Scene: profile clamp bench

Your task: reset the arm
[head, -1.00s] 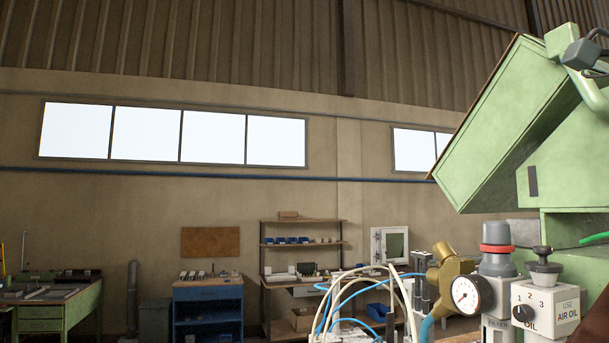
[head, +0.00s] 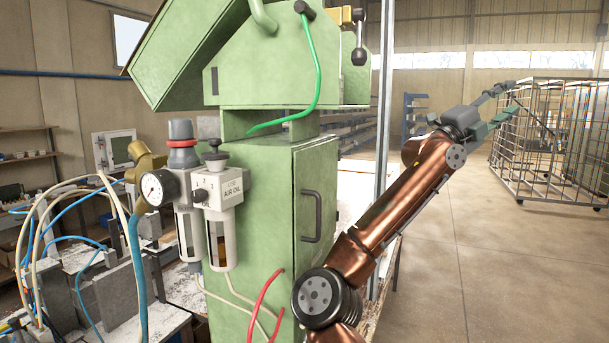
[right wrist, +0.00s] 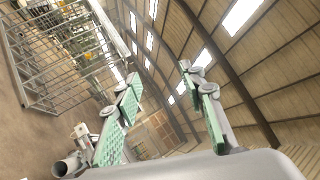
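My right arm (head: 400,205) rises from the bottom of the head view and reaches up and to the right, copper-coloured with dark joints. My right gripper (head: 502,101) is at its end, held up in the air in front of a wire cage. In the right wrist view the two green-padded fingers (right wrist: 162,90) stand wide apart with nothing between them. My left arm and left gripper are not in view.
A green machine cabinet (head: 300,190) stands close, left of my right arm, with a pressure gauge (head: 155,190), hoses and a tilted green hood (head: 190,55). A wire cage (head: 565,140) stands at the right. The concrete floor (head: 480,260) at the right is clear.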

